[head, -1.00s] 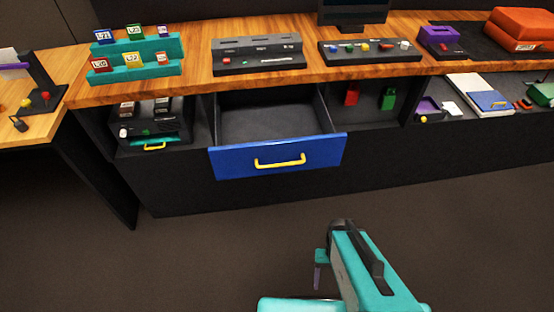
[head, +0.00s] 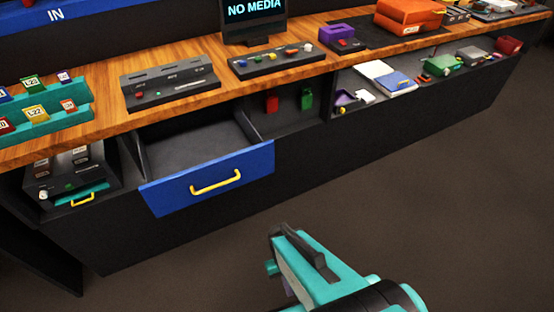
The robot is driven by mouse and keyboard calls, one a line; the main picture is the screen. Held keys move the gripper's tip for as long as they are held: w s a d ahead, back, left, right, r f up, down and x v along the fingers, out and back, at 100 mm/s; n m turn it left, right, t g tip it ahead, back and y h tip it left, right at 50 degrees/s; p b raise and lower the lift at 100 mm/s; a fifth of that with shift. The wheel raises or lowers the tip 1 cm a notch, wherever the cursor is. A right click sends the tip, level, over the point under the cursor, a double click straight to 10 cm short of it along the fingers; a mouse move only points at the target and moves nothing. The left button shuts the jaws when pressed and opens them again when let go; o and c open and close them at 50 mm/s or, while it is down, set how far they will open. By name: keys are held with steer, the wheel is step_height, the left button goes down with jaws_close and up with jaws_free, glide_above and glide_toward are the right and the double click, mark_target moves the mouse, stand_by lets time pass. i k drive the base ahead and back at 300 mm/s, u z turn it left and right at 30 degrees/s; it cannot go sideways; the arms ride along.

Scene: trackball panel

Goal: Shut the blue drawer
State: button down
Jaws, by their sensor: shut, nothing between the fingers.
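The blue drawer (head: 208,178) stands pulled out of the dark counter, below the wooden top. Its front has a yellow handle (head: 216,182), and its grey inside looks empty. My teal arm rises from the bottom edge of the head view. My gripper (head: 287,288) shows only as a small part beneath the arm, near the bottom edge. It is shut and empty, apart from the drawer, in front of and to the lower right of it. Most of the gripper is hidden by my arm.
The wooden counter (head: 105,122) carries a teal card rack (head: 45,115), grey panels and a monitor (head: 253,20). A dark device (head: 60,175) sits in the left bay. Open shelves on the right hold several small items. The floor before the drawer is clear.

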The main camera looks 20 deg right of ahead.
mark_target(189, 158)
steer(key=u, duration=0.1)
steer(key=k, duration=1.4)
steer(key=u, duration=0.95)
steer(key=i, duration=1.05)
steer(key=z, duration=0.05)
